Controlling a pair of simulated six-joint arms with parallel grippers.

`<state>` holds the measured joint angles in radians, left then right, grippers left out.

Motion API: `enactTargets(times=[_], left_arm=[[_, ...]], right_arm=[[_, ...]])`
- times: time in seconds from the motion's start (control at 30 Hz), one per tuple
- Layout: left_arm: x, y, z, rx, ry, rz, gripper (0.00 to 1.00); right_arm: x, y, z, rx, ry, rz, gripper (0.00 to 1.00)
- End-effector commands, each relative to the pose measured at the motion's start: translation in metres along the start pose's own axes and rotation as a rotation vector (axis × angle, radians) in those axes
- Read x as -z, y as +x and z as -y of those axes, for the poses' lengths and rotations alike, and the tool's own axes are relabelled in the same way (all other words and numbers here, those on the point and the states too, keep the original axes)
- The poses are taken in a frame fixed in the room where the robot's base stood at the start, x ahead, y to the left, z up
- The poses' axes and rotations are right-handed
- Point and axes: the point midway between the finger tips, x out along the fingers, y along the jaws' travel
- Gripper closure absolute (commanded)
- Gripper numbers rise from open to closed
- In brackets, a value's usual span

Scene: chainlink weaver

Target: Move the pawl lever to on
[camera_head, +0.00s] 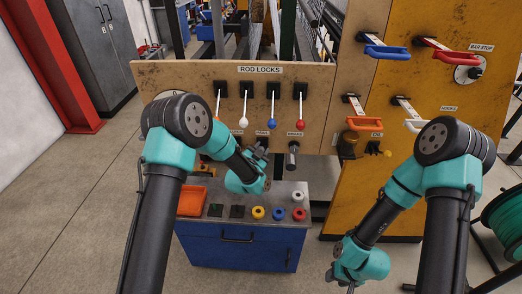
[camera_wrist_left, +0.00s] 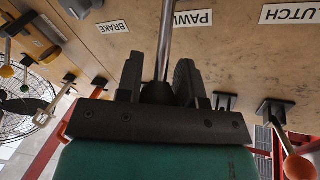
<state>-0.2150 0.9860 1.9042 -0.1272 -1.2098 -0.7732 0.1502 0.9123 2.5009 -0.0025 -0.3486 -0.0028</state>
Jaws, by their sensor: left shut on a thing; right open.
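The pawl lever shows in the left wrist view as a metal rod (camera_wrist_left: 166,40) in front of the PAWL label (camera_wrist_left: 193,19). My left gripper (camera_wrist_left: 158,88) is shut around its dark lower end. In the head view my left gripper (camera_head: 262,150) is at the lower part of the wooden panel (camera_head: 190,80), beside the black-handled brake lever (camera_head: 292,156). My left arm hides much of the pawl lever there, so I cannot tell its on or off position. My right gripper (camera_head: 342,282) is open, low at the bottom of the head view, away from the panel.
Several rod-lock levers hang above, including one with a blue knob (camera_head: 272,123). An orange knob (camera_wrist_left: 299,166) is near the CLUTCH label. Below the panel is a blue cabinet (camera_head: 215,250) with an orange bin (camera_head: 192,201). Coloured handles (camera_head: 386,52) project from the yellow panel.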

Motion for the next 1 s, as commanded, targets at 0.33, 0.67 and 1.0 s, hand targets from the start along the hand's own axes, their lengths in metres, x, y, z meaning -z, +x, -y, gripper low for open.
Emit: enactTargets(times=[0.33,0.67,1.0], left_arm=[[-0.009,-0.006,-0.007,0.046,0.039,-0.090,1.00],[-0.025,-0.014,-0.019,0.101,0.086,-0.200,1.00],[-0.045,-0.018,-0.031,0.176,0.149,-0.346,1.00]], right_arm=[[0.000,0.000,0.000,0.000,0.000,0.000,0.57],[0.000,0.000,0.000,0.000,0.000,0.000,0.57],[0.000,0.000,0.000,0.000,0.000,0.000,0.57]])
